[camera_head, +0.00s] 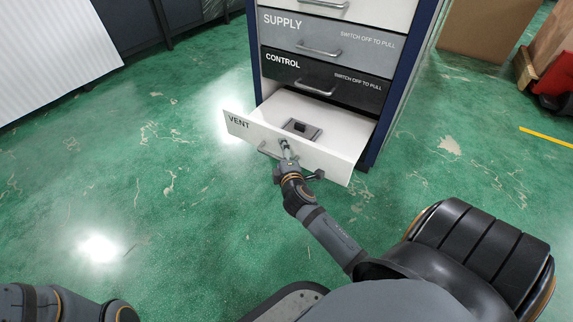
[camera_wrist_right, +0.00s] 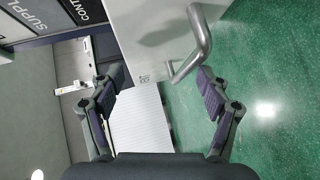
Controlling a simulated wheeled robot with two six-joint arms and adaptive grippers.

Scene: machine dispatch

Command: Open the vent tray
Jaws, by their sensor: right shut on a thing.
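The white vent tray (camera_head: 240,124), labelled VENT, is the lowest drawer shown and is pulled out of the cabinet. Its inside shows, with a small grey plate and dark block (camera_head: 301,129) in it. My right gripper (camera_head: 286,155) is at the tray's front, at its metal handle (camera_head: 266,151). In the right wrist view the bent handle (camera_wrist_right: 192,55) lies between the spread fingers of my right gripper (camera_wrist_right: 160,88), close to the right-hand finger. The gripper is shut on the handle. My left gripper is not in view.
Above the tray are the closed black CONTROL drawer (camera_head: 325,82) and grey SUPPLY drawer (camera_head: 322,44). Cardboard boxes (camera_head: 485,28) stand at the upper right. A white ribbed panel (camera_head: 55,55) is at the upper left. The green floor (camera_head: 130,190) around the tray is clear.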

